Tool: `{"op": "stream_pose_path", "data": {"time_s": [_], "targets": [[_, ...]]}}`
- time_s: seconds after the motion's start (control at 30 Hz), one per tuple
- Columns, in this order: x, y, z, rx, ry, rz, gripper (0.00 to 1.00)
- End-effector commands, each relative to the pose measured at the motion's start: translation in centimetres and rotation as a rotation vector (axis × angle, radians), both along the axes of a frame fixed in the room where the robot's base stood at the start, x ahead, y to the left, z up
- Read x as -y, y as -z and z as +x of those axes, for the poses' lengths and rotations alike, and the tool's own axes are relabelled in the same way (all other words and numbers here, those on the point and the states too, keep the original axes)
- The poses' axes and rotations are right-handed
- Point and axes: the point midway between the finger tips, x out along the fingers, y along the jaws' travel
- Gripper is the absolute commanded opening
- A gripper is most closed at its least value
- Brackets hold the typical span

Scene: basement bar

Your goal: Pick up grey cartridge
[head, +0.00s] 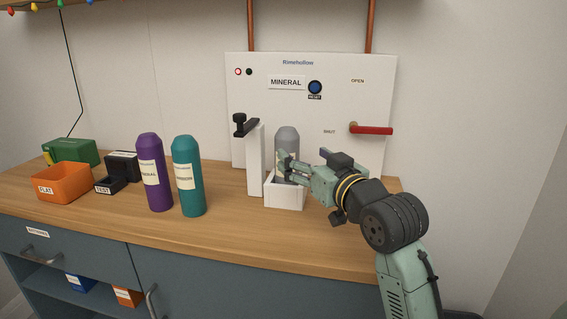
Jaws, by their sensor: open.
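The grey cartridge (287,138) stands upright in a white open-topped holder (284,198) in front of the white panel. Its upper part shows; its lower part is hidden by my gripper and the holder. My gripper (284,165) is open at the cartridge's front right side, at about mid-height. The fingers overlap the cartridge in the picture, and I cannot tell whether they touch it.
A white post (255,160) with a black clamp (242,125) stands left of the holder. The panel (315,115) has a red lever (371,130) at right. Purple (155,180) and teal (188,185) cartridges, an orange bin (62,184) and a green box (75,150) stand left.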

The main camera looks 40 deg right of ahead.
Motion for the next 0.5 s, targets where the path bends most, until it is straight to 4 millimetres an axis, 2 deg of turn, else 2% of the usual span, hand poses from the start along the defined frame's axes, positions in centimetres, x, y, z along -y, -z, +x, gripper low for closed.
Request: {"op": "stream_pose_path", "data": {"time_s": [0.2, 0.37, 0.5], "targets": [[0.6, -0.3, 3.4, -0.001, -0.002, -0.001, 0.71], [0.9, -0.2, 4.5, 0.000, 0.000, -0.002, 0.71], [1.4, -0.6, 6.3, -0.002, -0.001, -0.003, 0.71]]}}
